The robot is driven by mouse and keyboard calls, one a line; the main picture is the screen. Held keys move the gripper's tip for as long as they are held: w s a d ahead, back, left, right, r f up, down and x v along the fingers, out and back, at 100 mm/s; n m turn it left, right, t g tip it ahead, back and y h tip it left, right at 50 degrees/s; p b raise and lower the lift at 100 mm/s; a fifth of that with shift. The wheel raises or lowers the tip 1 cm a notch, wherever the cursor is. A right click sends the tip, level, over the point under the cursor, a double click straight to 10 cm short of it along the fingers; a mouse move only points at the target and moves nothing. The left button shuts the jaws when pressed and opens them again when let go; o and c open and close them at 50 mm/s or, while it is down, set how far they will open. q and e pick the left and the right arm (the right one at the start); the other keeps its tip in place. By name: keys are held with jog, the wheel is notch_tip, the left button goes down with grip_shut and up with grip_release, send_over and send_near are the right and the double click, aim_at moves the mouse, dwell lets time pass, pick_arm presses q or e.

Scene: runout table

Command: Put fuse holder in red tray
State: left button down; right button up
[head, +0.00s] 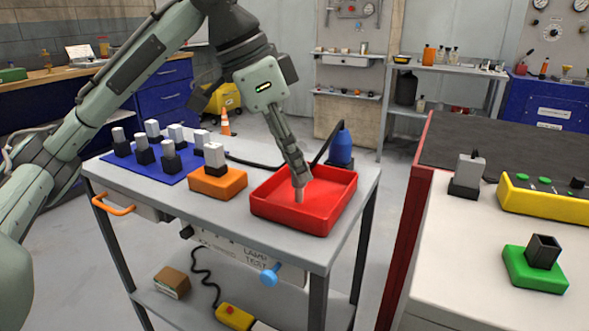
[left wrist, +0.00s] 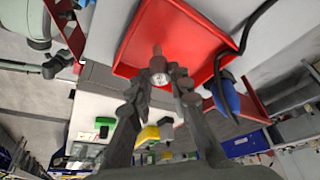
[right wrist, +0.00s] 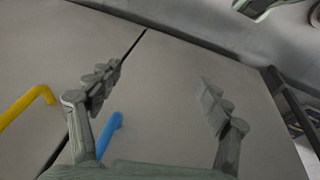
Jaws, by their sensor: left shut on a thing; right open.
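The red tray (head: 262,212) lies on the grey cart at its right side, and its wall also shows in the left wrist view (left wrist: 200,25). My left gripper (head: 300,180) points down into the tray. It is shut on a small fuse holder (head: 298,195), of which a greyish-brown end shows below the fingertips. In the left wrist view the fuse holder (left wrist: 158,77) shows a round pale face and a brownish end between the fingers. Whether it touches the tray floor, I cannot tell. My right gripper (right wrist: 158,92) is open and empty in the right wrist view.
An orange block (head: 218,184) with a grey-white piece stands left of the tray. A blue mat (head: 150,174) holds several similar pieces. A blue bottle-shaped thing (head: 341,148) stands behind the tray. A light bench (head: 440,260) at right carries a green block (head: 536,270).

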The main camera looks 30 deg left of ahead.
pick_arm(q)
jog(key=shift+f, duration=0.5)
pick_arm(e)
jog(key=shift+r, duration=0.15)
pick_arm(q)
jog(key=shift+f, duration=0.15)
pick_arm(e)
jog(key=shift+s, duration=0.1)
pick_arm(q)
jog(key=c, duration=1.4)
grip_release()
jog(key=shift+a+r, duration=0.1)
jog(key=shift+r, duration=0.35)
jog(key=p+v, duration=0.2)
jog(key=v, duration=0.9)
jog(key=shift+r, duration=0.2)
pick_arm(e)
notch_tip(320, 180, down, 6)
jog(key=s, duration=0.1)
jog(key=shift+s, duration=0.3)
